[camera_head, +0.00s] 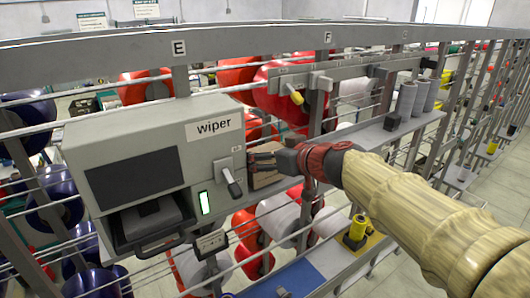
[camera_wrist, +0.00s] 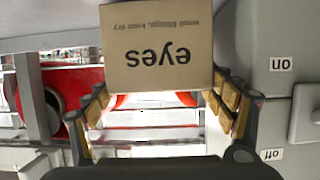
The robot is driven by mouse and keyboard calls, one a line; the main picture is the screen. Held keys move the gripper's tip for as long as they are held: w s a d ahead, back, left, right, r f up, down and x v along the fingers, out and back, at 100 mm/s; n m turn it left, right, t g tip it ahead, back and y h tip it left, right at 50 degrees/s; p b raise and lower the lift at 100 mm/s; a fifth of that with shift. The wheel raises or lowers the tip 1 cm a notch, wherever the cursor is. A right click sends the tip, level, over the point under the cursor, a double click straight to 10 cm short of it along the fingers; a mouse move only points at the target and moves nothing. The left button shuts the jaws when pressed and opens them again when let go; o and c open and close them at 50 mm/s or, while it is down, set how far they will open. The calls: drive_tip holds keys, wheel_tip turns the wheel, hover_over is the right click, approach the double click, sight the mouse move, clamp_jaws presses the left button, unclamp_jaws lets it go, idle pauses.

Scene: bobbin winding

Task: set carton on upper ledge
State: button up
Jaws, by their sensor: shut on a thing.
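A tan carton (camera_head: 264,168) with "eyes" printed on it shows upside down in the wrist view (camera_wrist: 158,50). My gripper (camera_head: 272,160) is shut on the carton, with one padded finger at each side in the wrist view (camera_wrist: 162,92). In the head view the carton is just right of the wiper machine, near the left end of the upper grey ledge (camera_head: 370,137). My fingers partly hide it there. I cannot tell whether its underside touches the ledge.
The wiper machine (camera_head: 130,90) stands close left of the carton, its lever (camera_head: 231,180) sticking out. Grey bobbins (camera_head: 407,100) stand farther right on the upper ledge. Rails run behind.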

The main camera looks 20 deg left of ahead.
drive_tip(key=shift+f+b, duration=0.35)
drive_tip(key=shift+b, duration=0.2)
drive_tip(key=o, duration=1.3)
drive_tip(key=shift+o, duration=1.3)
drive_tip(key=shift+d, duration=0.15)
